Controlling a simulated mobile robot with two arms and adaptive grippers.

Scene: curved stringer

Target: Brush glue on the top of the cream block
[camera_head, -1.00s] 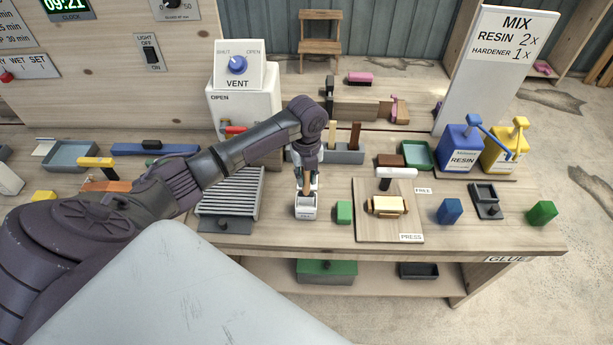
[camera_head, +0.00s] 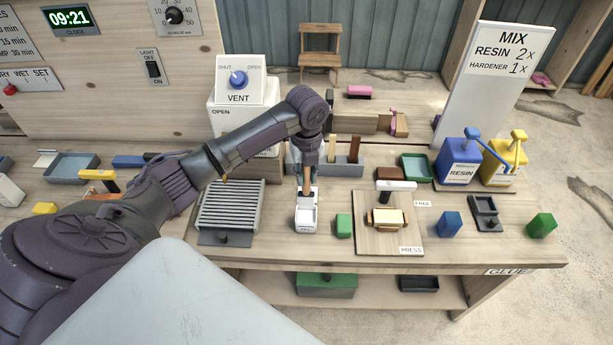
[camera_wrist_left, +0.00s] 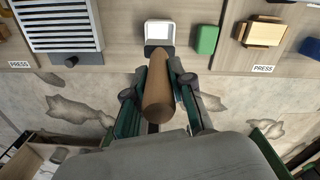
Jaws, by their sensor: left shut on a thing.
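A cream block (camera_head: 387,217) lies in the press on a wooden board, with tan pieces at its ends. It also shows in the left wrist view (camera_wrist_left: 262,33). My left gripper (camera_head: 307,178) is shut on a brush with a brown wooden handle (camera_wrist_left: 158,90). The handle points down at the white glue pot (camera_head: 306,217). The pot also shows in the left wrist view (camera_wrist_left: 160,30), just beyond the handle. The bristles are hidden, so I cannot tell whether they are inside the pot or above it. My right gripper is not in view.
A green block (camera_head: 344,226) stands between the pot and the press board (camera_head: 375,243). A white-topped tool (camera_head: 397,186) stands behind the cream block. A grey slatted rack (camera_head: 230,205) is left of the pot. Blue and yellow dispensers stand at the back right.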

